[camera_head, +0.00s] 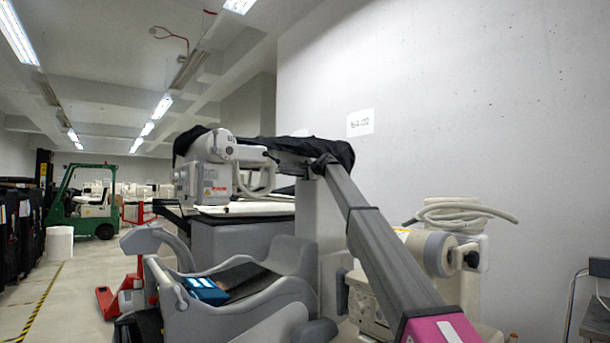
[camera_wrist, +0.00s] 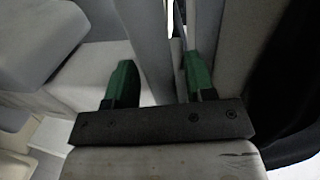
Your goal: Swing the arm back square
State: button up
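A grey jointed arm (camera_head: 376,237) in the head view slopes from a pink end piece with a white label (camera_head: 440,329) at the lower right up to a joint under black cloth (camera_head: 331,158). A white machine head (camera_head: 207,181) with a warning label is at the upper end, to the left. My gripper (camera_wrist: 160,82) shows in the wrist view, with two green fingers standing well apart. Grey bars (camera_wrist: 148,45) run behind or between the fingers; I see no clear contact. I cannot make out my gripper in the head view.
A grey moulded machine body (camera_head: 250,300) stands in front. Another machine with a coiled hose (camera_head: 455,213) is at the right by the wall. A red pallet truck (camera_head: 108,300) and a green forklift (camera_head: 90,210) stand left. The floor aisle is clear.

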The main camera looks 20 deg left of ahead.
aim_at(294, 173)
jog(key=v, duration=1)
jog(key=shift+s+d, duration=0.25)
jog(key=shift+r, duration=0.1)
jog(key=shift+s, duration=0.2)
jog(key=c, duration=0.8)
jog(key=shift+y, duration=0.4)
jog(key=s, duration=0.3)
jog(key=s+d+f, duration=0.1)
jog(key=s, duration=0.2)
jog(key=s+d, duration=0.1)
jog(key=s, duration=0.3)
jog(key=shift+d+f, duration=0.1)
jog(key=shift+f, duration=0.3)
grip_shut()
jog(key=x, duration=0.4)
jog(key=r+x, duration=0.1)
jog(key=x, duration=0.9)
jog(key=shift+w+r, duration=0.15)
jog(key=shift+r, duration=0.15)
